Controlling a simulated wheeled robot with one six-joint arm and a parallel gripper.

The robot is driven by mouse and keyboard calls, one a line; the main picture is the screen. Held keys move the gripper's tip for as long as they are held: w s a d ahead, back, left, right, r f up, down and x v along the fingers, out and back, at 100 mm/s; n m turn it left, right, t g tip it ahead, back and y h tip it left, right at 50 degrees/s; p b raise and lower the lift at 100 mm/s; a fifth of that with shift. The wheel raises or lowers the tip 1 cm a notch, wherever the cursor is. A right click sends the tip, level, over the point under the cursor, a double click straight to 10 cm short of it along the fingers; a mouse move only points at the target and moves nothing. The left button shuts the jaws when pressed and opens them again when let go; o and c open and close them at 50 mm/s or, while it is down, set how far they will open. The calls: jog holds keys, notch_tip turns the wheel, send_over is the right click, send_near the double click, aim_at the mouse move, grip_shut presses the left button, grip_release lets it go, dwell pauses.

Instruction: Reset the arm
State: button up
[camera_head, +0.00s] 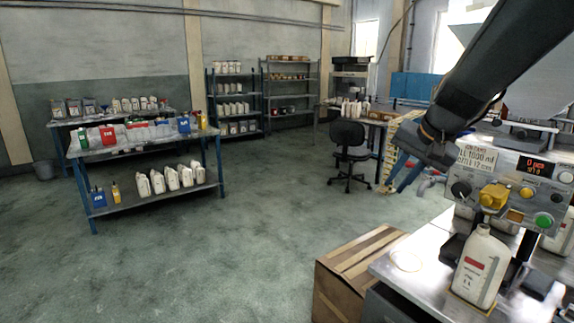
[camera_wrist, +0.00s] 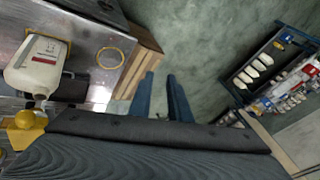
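My gripper (camera_head: 396,186) hangs in the air at the right of the head view, left of the filling machine (camera_head: 515,190). Its two blue fingers point down and are apart. In the wrist view the fingers (camera_wrist: 160,77) have a gap between them, with only floor behind, so the gripper is open and empty. My dark arm reaches in from the upper right. A white bottle with a red label (camera_head: 479,268) stands upright under the yellow nozzle (camera_head: 494,196). The bottle (camera_wrist: 38,66) also shows at the left of the wrist view, apart from the gripper.
A cardboard box (camera_head: 350,268) stands left of the metal worktop (camera_head: 425,258), which bears a yellowish ring (camera_head: 406,261). A black chair (camera_head: 348,150) stands farther back. A blue-legged table (camera_head: 140,150) with several bottles is at the left. The floor between is clear.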

jog(key=s+a+f+n+g+h, duration=0.1)
jog(key=s+a+f+n+g, duration=0.1)
jog(key=s+f, duration=0.7)
jog(key=s+a+f+n+g, duration=0.2)
jog(key=s+a+f+n, duration=0.2)
jog(key=s+f, duration=0.6)
jog(key=s+a, duration=0.1)
jog(key=s, duration=0.2)
jog(key=shift+a+n+h, duration=0.3)
jog(key=shift+a+h, duration=0.05)
jog(key=shift+h, duration=0.05)
jog(key=shift+w+d, duration=0.1)
